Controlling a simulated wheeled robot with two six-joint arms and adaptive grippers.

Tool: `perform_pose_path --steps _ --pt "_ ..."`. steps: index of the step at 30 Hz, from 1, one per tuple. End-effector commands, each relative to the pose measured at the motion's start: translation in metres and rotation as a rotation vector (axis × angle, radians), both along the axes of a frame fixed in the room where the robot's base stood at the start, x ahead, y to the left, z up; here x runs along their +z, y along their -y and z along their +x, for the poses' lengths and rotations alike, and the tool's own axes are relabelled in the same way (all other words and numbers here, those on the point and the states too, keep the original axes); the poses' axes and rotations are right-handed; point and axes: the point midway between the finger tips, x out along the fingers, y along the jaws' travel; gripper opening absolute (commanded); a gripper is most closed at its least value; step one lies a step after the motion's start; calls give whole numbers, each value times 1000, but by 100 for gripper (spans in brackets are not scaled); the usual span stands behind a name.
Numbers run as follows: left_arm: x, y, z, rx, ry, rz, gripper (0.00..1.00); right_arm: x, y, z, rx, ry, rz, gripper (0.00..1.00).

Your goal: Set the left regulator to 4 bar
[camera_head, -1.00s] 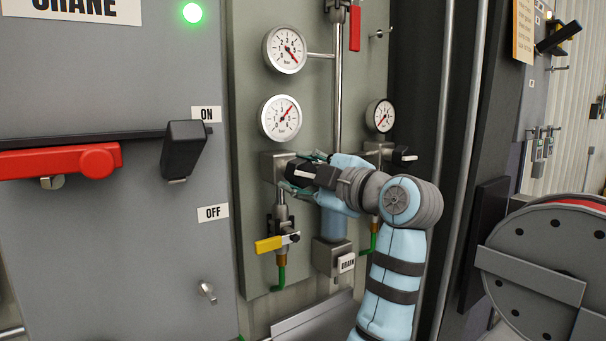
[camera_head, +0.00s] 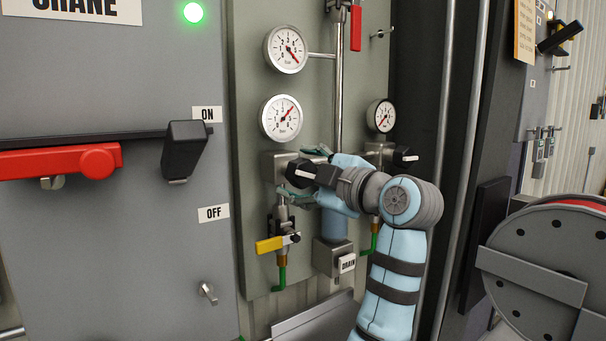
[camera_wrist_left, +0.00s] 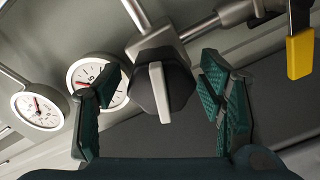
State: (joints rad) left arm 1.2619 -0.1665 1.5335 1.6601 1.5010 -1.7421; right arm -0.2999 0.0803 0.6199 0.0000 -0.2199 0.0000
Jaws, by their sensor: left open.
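The left regulator has a black knob (camera_head: 301,173) with a pale pointer bar, on a grey metal body (camera_head: 272,164). In the left wrist view the knob (camera_wrist_left: 163,86) sits between the two green fingers of my open left gripper (camera_wrist_left: 160,78), with gaps on both sides. In the head view my left gripper (camera_head: 305,173) is at the knob; the arm partly hides it. The gauge (camera_head: 281,118) above this regulator has a red needle pointing up and right; the wrist view also shows a gauge (camera_wrist_left: 98,82) behind one finger. My right gripper is not in view.
Another gauge (camera_head: 285,49) is higher up. A second regulator knob (camera_head: 405,157) and its gauge (camera_head: 381,115) are at right. The red crane lever (camera_head: 60,161) is at left.

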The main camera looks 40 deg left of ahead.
Motion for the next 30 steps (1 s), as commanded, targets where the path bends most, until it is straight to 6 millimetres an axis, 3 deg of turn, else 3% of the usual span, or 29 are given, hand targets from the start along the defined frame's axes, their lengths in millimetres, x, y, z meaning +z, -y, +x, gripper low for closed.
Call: perform_pose_path --steps 4,10,14,30 --pt "0 12 -2 -3 0 -1 63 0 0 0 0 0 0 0" --pt "0 54 -13 -4 -2 -2 63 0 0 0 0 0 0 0" --pt "0 70 -18 -2 -1 -1 63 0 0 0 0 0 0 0" --pt "0 71 -20 4 3 9 63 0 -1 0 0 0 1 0"
